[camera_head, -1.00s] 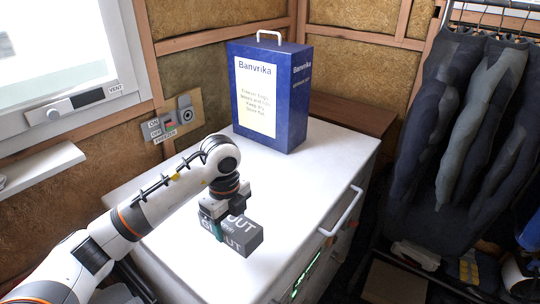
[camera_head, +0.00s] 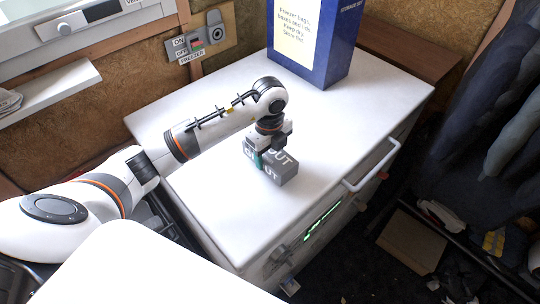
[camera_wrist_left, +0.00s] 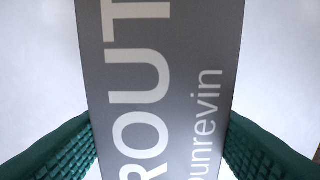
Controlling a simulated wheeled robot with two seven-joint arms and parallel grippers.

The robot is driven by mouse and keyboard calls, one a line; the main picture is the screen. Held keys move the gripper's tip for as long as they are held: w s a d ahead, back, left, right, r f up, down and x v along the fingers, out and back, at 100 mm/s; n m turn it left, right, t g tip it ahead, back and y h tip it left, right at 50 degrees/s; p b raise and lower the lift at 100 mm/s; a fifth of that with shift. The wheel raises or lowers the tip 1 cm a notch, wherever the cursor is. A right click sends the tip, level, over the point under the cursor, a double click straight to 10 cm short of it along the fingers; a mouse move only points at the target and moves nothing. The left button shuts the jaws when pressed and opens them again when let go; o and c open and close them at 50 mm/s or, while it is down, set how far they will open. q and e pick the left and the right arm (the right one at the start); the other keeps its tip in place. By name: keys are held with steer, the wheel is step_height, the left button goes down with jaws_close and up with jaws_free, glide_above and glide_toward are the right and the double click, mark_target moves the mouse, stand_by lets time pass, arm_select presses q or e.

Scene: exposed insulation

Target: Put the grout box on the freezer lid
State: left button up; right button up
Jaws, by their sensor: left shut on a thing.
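The grout box (camera_head: 284,172) is a grey box with white lettering, over the white freezer lid (camera_head: 200,125). My left gripper (camera_head: 266,157) points down and is shut on the grout box. In the left wrist view the box (camera_wrist_left: 160,80) fills the middle, with a green ribbed finger on each side of it. The box appears low at the lid, but I cannot tell whether its underside touches. My right gripper is not in view.
A tall blue box (camera_head: 335,45) stands at the back of the lid. A handle (camera_head: 372,165) juts from the freezer's front. A wall panel with switches (camera_head: 200,45) is behind. Dark suits (camera_head: 490,130) hang at the right. The lid's left part is clear.

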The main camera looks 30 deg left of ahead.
arm_select(q)
steer(key=shift+f, duration=1.05)
steer(key=shift+f, duration=0.2)
steer(key=o, duration=1.3)
steer(key=shift+r, duration=0.1)
step_height(320, 180, up, 12)
steer(key=shift+r+b, duration=0.1)
steer(key=shift+b, duration=0.25)
